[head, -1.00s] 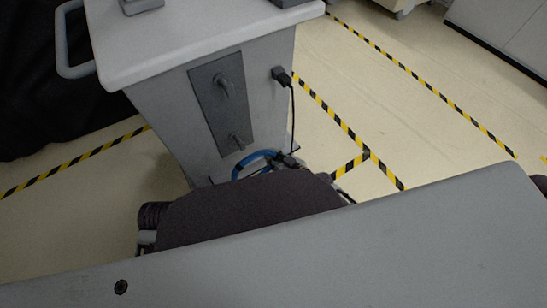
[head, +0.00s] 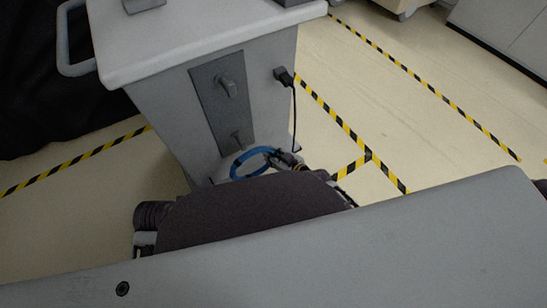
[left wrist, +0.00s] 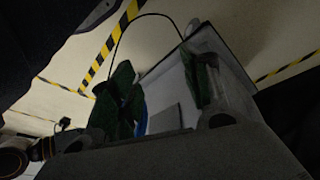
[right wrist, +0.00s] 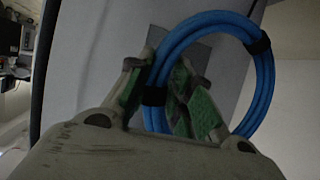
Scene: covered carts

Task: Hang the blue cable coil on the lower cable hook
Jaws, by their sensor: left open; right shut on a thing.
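The blue cable coil (head: 240,161) is a ring with black ties, close to the cart's panel just below the lower cable hook (head: 237,137). I cannot tell whether it touches the hook. My right gripper (head: 288,160) is shut on the coil's side; the right wrist view shows the coil (right wrist: 200,20) between the green-padded fingers (right wrist: 165,95). The upper hook (head: 228,88) is empty on the same dark plate (head: 207,85). My left gripper (left wrist: 162,80) is open and empty in the left wrist view, with a sliver of blue beyond it. It is hidden in the head view.
The grey cart (head: 180,45) has a handle (head: 66,40) at left and a black plug (head: 284,76) with a hanging cord (head: 295,120), close to my right gripper. Yellow-black tape (head: 335,115) marks the floor. Open floor lies to the right.

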